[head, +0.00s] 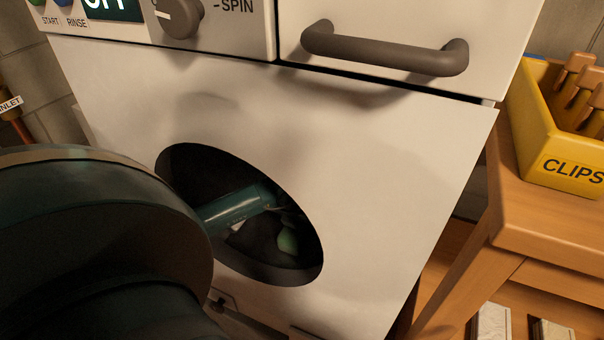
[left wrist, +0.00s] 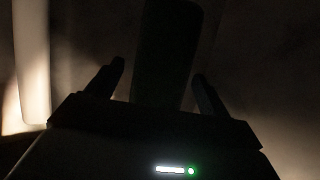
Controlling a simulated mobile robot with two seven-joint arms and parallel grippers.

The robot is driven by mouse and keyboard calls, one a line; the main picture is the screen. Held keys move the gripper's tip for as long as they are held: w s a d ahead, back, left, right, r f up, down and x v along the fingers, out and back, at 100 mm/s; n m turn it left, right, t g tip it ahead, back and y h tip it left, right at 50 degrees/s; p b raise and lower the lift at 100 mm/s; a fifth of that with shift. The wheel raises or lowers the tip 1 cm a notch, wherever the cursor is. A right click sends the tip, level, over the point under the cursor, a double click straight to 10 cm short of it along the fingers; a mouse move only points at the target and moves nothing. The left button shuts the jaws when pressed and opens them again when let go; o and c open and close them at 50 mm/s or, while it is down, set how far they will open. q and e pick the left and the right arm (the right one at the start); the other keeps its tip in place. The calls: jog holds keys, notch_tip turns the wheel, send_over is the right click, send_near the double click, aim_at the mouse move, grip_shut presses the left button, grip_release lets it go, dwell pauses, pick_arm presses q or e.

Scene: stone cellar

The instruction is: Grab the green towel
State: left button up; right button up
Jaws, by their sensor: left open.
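The green towel (head: 288,240) shows as a small green patch inside the dark round opening of the washing machine (head: 390,150). Most of it is hidden in shadow. My left arm comes in from the left and reaches through the opening into the drum. In the left wrist view my left gripper (left wrist: 159,70) is open, its two fingers apart. A dark, faintly green upright shape (left wrist: 166,45) stands beyond and between the fingers, likely the towel. It is too dark to tell whether they touch it. My right gripper is not in view.
A drawer handle (head: 385,50) and a knob (head: 179,17) are above. A wooden bench (head: 545,225) with a yellow CLIPS box (head: 535,130) stands at the right.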

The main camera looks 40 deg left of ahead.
pick_arm(q)
jog(key=c, duration=1.1)
jog(key=shift+r, duration=0.1)
